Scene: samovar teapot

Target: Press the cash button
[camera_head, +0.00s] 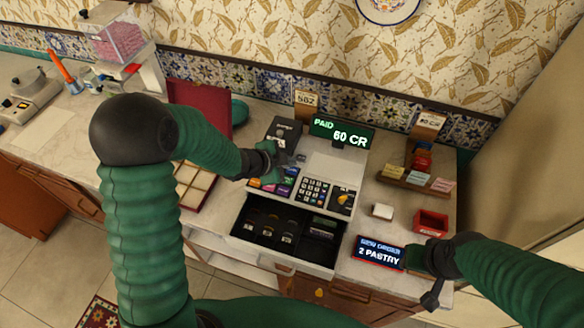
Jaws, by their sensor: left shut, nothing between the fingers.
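The cash register (333,165) stands on the counter with a lit green display (341,134) reading "PAID 60 CR". Its cash drawer (290,234) is open at the front. A block of coloured keys (284,186) sits on the left of its keypad, beside the number keys (314,190). I cannot read which key is cash. My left gripper (280,166) is shut and empty, just above and behind the coloured keys. I cannot tell whether it touches one. My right gripper (424,265) is by the order display (379,253); its fingers are unclear.
The order display reads "2 PASTRY". A red box (431,223) and a small white block (382,211) lie right of the register. A rack of coloured cards (416,179) stands behind them. An open compartment box (194,186) with a red lid (201,104) is at left.

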